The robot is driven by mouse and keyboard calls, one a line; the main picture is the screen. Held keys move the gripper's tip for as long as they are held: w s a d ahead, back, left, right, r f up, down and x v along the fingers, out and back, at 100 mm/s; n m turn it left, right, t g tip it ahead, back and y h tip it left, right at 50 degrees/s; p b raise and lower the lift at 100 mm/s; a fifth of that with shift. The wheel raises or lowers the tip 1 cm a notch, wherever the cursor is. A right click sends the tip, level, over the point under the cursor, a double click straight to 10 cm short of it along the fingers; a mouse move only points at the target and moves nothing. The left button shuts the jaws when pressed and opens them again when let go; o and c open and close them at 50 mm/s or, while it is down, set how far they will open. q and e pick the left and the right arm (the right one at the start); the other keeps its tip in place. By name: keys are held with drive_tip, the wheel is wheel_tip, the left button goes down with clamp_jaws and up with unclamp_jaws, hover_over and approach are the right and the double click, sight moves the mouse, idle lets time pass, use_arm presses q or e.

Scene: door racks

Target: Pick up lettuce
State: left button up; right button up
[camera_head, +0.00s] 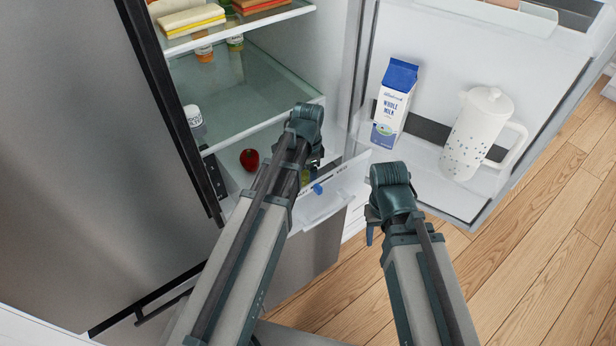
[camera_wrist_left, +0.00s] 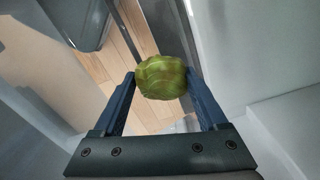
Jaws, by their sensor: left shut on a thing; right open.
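The green lettuce (camera_wrist_left: 162,78) is between the two blue fingers of my left gripper (camera_wrist_left: 163,88) in the left wrist view. The gripper is shut on it. In the head view my left gripper (camera_head: 314,182) is at the fridge's lower drawer, and the lettuce is mostly hidden behind my wrist. My right gripper (camera_head: 371,228) is open and empty over the floor, in front of the open fridge door.
The open fridge door (camera_head: 440,30) holds a milk carton (camera_head: 393,105) and a white pitcher (camera_head: 476,135). A red apple (camera_head: 249,160) lies left of my left arm, below a glass shelf (camera_head: 225,105). Sandwiches (camera_head: 190,18) are on the upper shelf. The wooden floor (camera_head: 545,230) at right is clear.

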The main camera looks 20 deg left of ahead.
use_arm(q)
wheel_tip(320, 180, up, 9)
drive_tip(key=p, duration=0.8)
drive_tip(key=shift+r+p, duration=0.2)
drive_tip(key=shift+p, duration=0.2)
